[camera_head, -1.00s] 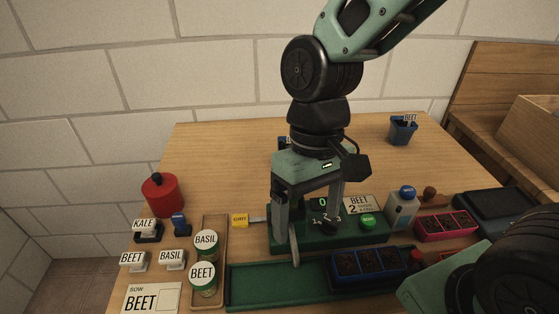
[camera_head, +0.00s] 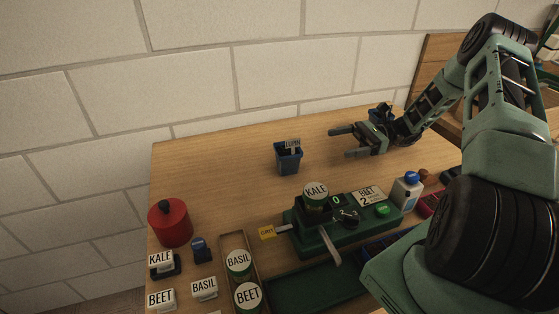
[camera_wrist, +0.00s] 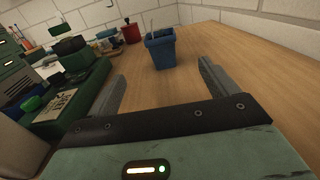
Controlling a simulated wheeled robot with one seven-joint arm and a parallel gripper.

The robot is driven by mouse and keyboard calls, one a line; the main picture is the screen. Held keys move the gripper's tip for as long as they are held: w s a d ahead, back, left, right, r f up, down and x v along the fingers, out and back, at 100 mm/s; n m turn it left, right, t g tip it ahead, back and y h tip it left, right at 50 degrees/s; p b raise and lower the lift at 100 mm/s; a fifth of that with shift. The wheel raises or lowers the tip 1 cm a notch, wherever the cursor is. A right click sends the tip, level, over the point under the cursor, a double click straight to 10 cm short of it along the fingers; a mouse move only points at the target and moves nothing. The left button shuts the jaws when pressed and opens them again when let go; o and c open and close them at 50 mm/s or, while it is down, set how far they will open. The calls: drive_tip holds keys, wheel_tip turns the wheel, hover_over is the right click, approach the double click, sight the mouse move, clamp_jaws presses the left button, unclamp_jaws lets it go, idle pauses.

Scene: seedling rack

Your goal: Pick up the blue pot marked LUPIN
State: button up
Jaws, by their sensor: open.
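The blue pot (camera_head: 288,162) stands upright on the wooden table toward the back, with a white label on top that looks like LUPIN in small letters. My gripper (camera_head: 341,142) is to its right, low over the table, with its fingers apart, empty and pointing left toward the pot. In the wrist view the blue pot (camera_wrist: 161,53) stands ahead of the fingertips (camera_wrist: 162,70), roughly between their lines, with a gap. Its label is not readable there.
A red canister (camera_head: 170,224) is at the left. The table around the pot is clear.

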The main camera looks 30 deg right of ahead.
drive_tip(key=p, duration=0.3)
approach(288, 152)
drive_tip(key=x, duration=0.4)
drive_tip(key=shift+a, duration=0.1)
drive_tip(key=shift+p+x, duration=1.05)
drive_tip(key=shift+x, duration=1.95)
drive_tip(key=shift+w+f, duration=0.1)
drive_tip(key=shift+f, duration=0.05)
drive_tip(key=c, duration=1.1)
